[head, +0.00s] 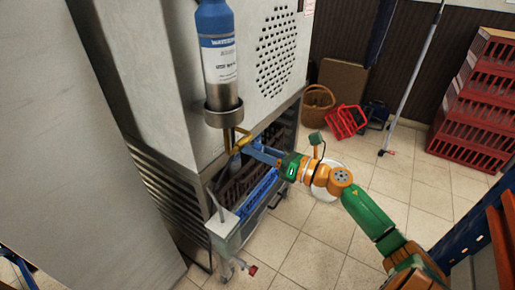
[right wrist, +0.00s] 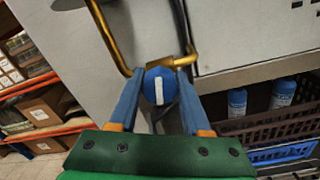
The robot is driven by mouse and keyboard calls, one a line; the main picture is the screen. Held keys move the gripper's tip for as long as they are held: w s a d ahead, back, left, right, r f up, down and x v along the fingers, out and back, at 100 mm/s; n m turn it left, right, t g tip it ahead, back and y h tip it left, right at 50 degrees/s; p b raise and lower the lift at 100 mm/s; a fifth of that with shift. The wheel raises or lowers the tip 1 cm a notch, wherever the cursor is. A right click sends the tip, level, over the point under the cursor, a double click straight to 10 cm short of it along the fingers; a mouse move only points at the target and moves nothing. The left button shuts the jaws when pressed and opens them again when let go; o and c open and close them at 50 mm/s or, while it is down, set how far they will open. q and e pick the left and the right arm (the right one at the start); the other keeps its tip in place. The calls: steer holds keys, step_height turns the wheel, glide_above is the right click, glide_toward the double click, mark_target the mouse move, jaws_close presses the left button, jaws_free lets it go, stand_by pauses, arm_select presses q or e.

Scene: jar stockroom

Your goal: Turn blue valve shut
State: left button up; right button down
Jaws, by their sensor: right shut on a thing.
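The blue valve (right wrist: 160,84) is a round blue knob with a white bar across its face. In the right wrist view it sits between the two blue fingers of my right gripper (right wrist: 160,88), which is shut on it. The white bar stands nearly upright in that view. A brass pipe (right wrist: 113,42) bends around beside the valve. In the head view my right gripper (head: 250,148) reaches left to the brass pipe (head: 241,138) at the machine's front; the valve cannot be made out there. My left gripper is not in view.
A blue bottle (head: 218,60) stands upright in a metal cup (head: 223,115) above the gripper. The metal machine (head: 165,90) fills the left. Crates (head: 262,190) with blue bottles sit low beside the arm. Red crates (head: 480,95) are stacked right. Tiled floor (head: 325,235) is open.

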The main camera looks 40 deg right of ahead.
steer(key=m+p, duration=0.1)
steer(key=m, duration=0.2)
steer(key=shift+r+m, duration=0.1)
steer(key=shift+m, duration=0.3)
steer(key=m+p, duration=0.2)
steer(key=m, duration=0.1)
steer(key=shift+m, duration=0.3)
steer(key=m+p, duration=0.2)
steer(key=m, duration=0.2)
steer(key=shift+m+t, duration=0.3)
steer(key=shift+m+h+p, duration=0.4)
steer(key=shift+m+p, duration=0.2)
steer(key=shift+m, duration=1.2)
steer(key=shift+c, duration=1.8)
jaws_free()
